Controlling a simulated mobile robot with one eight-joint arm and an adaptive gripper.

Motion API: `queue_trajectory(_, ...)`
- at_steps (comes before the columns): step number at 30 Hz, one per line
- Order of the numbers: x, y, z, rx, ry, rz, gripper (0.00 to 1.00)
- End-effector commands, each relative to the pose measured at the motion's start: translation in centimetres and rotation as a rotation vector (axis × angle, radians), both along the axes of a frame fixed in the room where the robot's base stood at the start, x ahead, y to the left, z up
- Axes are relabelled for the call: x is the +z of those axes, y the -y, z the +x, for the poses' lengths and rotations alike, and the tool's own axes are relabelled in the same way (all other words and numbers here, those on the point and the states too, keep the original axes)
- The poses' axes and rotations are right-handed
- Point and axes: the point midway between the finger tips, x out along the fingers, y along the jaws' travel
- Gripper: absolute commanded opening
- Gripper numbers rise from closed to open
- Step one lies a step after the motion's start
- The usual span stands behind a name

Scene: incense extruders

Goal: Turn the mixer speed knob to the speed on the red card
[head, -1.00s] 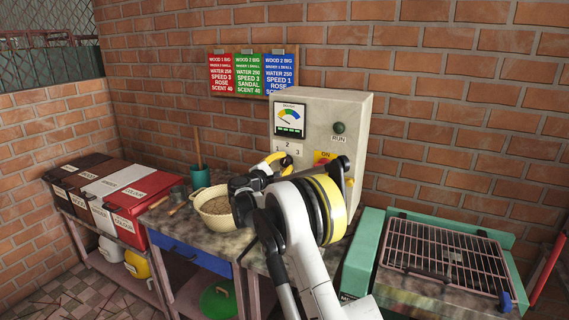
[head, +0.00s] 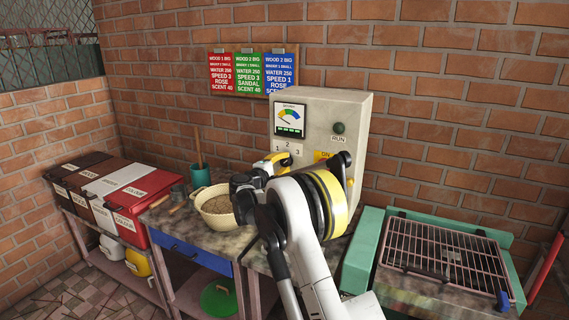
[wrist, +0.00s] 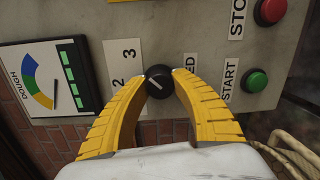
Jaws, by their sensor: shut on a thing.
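The red card (head: 222,73) hangs leftmost on the wall and reads SPEED 3. The mixer's control box (head: 352,110) stands on the bench. In the wrist view, the black speed knob (wrist: 158,82) has a pale pointer line and sits beside a plate (wrist: 124,54) showing 3 and 2. The yellow fingers of my gripper (wrist: 160,86) are shut on the knob, one on each side. The left finger partly covers the plate, so I cannot tell exactly which number the pointer meets. In the head view, my gripper (head: 277,160) hides the knob.
A green START button (wrist: 256,81) and a red STOP button (wrist: 270,11) lie close to the right finger. The dough gauge (wrist: 38,80) is at left. A bowl (head: 215,220) stands left of my arm; a grill rack (head: 445,255) is at right.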

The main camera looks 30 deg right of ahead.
Motion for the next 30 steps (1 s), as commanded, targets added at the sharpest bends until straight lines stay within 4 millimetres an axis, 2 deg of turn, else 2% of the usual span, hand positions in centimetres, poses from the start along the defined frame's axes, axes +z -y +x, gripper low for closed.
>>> queue_trajectory(8,0.1,0.0,0.0,0.000,0.000,-0.002,0.00)
queue_trajectory(9,0.1,0.0,0.0,0.000,0.000,-0.002,0.36)
queue_trajectory(11,0.1,0.0,0.0,0.000,0.000,-0.001,0.54)
queue_trajectory(22,0.1,-0.4,-0.2,0.001,0.000,-0.001,0.55)
queue_trajectory(26,0.2,-1.9,-1.1,0.001,0.000,-0.001,0.55)
queue_trajectory(30,0.4,-4.6,-2.9,0.003,0.000,-0.001,0.55)
